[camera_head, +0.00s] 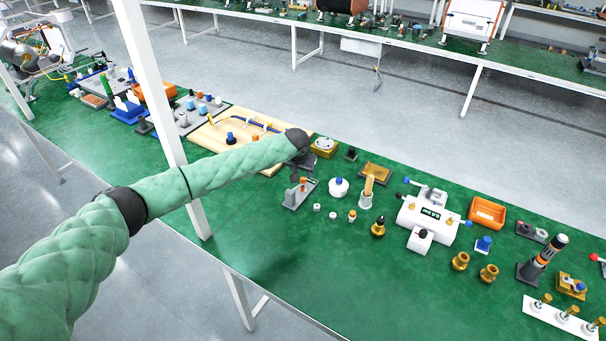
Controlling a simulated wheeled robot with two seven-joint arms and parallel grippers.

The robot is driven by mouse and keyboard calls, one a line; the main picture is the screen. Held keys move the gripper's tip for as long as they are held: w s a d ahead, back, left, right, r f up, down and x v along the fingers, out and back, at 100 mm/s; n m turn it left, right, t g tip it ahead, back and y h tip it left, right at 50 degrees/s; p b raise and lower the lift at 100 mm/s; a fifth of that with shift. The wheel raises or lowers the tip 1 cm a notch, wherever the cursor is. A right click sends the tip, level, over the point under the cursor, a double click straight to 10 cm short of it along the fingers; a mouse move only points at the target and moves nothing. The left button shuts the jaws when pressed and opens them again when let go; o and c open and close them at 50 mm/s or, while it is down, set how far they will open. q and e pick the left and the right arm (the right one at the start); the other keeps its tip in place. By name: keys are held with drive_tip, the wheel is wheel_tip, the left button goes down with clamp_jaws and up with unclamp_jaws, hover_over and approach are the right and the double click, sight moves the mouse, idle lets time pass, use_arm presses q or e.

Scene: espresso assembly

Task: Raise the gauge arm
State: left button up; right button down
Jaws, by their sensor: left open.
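My left arm comes in from the left, and its dark gripper (298,168) points down at the table's near middle. The gripper is small here and partly hidden by its own wrist; it is open, and nothing shows between its fingers. Just below it is a small grey fixture (291,201) with a flat base, a short upright post and an orange-topped part. I cannot tell for sure which part is the gauge arm, or whether the gripper touches the fixture. My right gripper is not in view.
A wooden board (214,135) with blue tubing lies left of the gripper. A white round pot (339,188) with a blue knob and a wooden-handled tool (367,192) stand to the right. Farther right is a white machine (428,218). The green table's front strip (290,265) is clear.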

sight(303, 179)
use_arm(q)
drive_tip(key=p+x, duration=0.1)
drive_tip(key=x, duration=0.4)
drive_tip(key=shift+w+f+p, duration=0.1)
drive_tip(key=shift+w+p, duration=0.15)
drive_tip(key=shift+p, duration=0.1)
drive_tip(key=shift+f, duration=0.45)
drive_tip(key=shift+w+f, duration=0.15)
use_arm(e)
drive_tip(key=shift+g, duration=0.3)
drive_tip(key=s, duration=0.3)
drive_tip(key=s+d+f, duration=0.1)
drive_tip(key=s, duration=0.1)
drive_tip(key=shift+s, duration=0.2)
use_arm(q)
drive_tip(key=shift+c, duration=0.3)
clamp_jaws()
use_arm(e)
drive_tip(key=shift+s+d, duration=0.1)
